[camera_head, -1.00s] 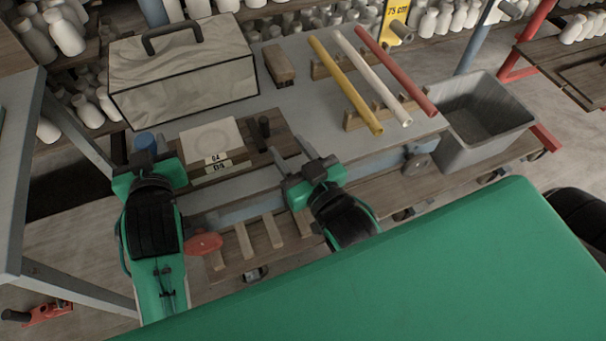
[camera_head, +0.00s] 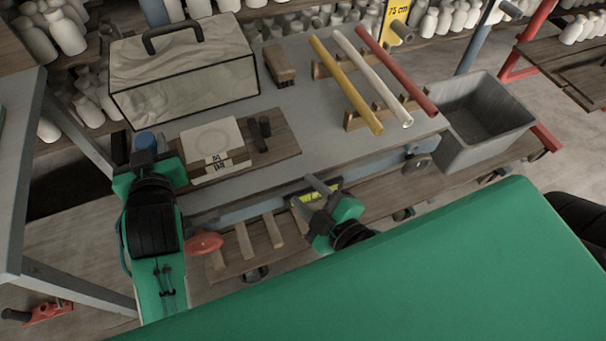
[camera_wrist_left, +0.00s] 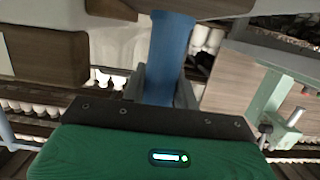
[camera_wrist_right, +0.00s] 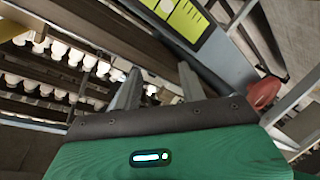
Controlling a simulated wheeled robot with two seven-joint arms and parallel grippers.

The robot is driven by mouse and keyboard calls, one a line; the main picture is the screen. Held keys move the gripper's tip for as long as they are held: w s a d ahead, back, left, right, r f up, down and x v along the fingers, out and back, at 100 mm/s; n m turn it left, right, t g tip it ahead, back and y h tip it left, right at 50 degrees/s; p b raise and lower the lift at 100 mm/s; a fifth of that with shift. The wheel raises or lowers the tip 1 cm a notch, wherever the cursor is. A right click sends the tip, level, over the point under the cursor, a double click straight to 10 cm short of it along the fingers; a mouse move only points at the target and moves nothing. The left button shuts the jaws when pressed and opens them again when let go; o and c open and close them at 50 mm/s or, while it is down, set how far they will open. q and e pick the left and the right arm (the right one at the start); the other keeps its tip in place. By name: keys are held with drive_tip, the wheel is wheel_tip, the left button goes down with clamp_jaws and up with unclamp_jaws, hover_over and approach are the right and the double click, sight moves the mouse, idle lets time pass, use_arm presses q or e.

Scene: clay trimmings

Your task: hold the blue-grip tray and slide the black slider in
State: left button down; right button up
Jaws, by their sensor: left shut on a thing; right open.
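The tray (camera_head: 285,143) is a wooden board on the grey bench top, carrying a pale square slab with a round mark. Its blue grip (camera_head: 145,141) is at the left end and also shows in the left wrist view (camera_wrist_left: 169,45). My left gripper (camera_head: 148,163) is shut on the blue grip. The black slider (camera_head: 259,133) looks like a small dark upright piece on the board, right of the slab. My right gripper (camera_head: 311,194) is open and empty, in front of the bench edge, below and right of the slider and apart from it.
A cream box (camera_head: 185,75) with a dark handle and a brush (camera_head: 279,66) stand behind the tray. Yellow, white and red tubes (camera_head: 345,85) lie on racks at right, beside a grey bin (camera_head: 480,125). A yellow-green level (camera_head: 325,190) is by my right gripper.

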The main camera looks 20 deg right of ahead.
drive_tip(key=s+f+m+g, duration=0.1)
drive_tip(key=f+m+g, duration=0.3)
drive_tip(key=f, duration=0.5)
drive_tip(key=s+d+f+m+g+h, duration=0.1)
drive_tip(key=f+m+g, duration=0.3)
drive_tip(key=f, duration=0.5)
drive_tip(key=shift+s+d+f+h, duration=0.2)
drive_tip(key=shift+s+d+h, duration=0.1)
drive_tip(key=shift+s, duration=0.45)
